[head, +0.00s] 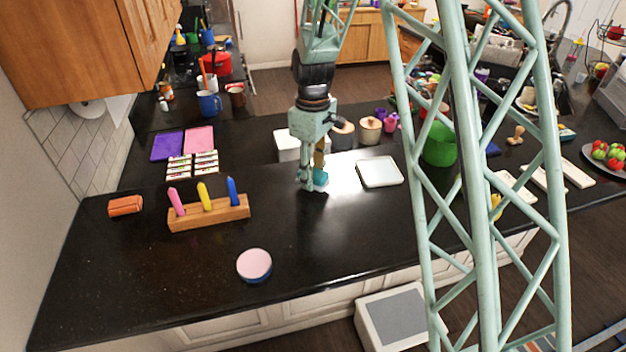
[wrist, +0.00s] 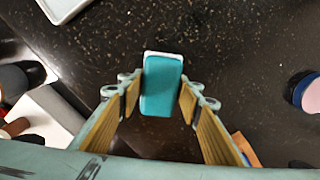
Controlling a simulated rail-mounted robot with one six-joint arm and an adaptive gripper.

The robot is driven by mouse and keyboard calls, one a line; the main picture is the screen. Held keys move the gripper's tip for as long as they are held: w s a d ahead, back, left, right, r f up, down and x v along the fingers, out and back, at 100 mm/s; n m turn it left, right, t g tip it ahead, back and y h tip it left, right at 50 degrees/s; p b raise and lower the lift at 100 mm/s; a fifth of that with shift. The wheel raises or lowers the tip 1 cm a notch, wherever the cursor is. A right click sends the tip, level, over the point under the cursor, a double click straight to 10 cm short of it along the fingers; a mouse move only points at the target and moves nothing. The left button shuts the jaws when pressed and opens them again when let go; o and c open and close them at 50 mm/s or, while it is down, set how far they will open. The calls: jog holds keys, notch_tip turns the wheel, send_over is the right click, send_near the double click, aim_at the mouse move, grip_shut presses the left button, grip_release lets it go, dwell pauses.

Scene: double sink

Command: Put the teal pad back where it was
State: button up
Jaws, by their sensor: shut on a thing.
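The teal pad (head: 321,177) is a small teal block with a white layer along one end. In the wrist view the teal pad (wrist: 161,86) sits between the two fingertips of my gripper (wrist: 160,95), which is shut on it. In the head view my gripper (head: 312,182) points down over the black counter, just left of a white tray (head: 380,172). The gripper partly hides the pad there. I cannot tell whether the pad touches the counter.
A wooden block with several coloured pegs (head: 209,216) stands to the left. A round pink-topped piece (head: 254,262) lies at the front. A white box (head: 287,146) and lidded jars (head: 370,131) stand behind my gripper.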

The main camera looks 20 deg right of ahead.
jog(key=shift+f, duration=0.95)
jog(key=shift+f, duration=0.2)
jog(key=o, duration=0.9)
jog(key=shift+r, duration=0.2)
notch_tip(320, 180, up, 12)
jog(key=shift+f, duration=0.25)
jog(key=shift+r, duration=0.25)
jog(key=shift+r, duration=0.1)
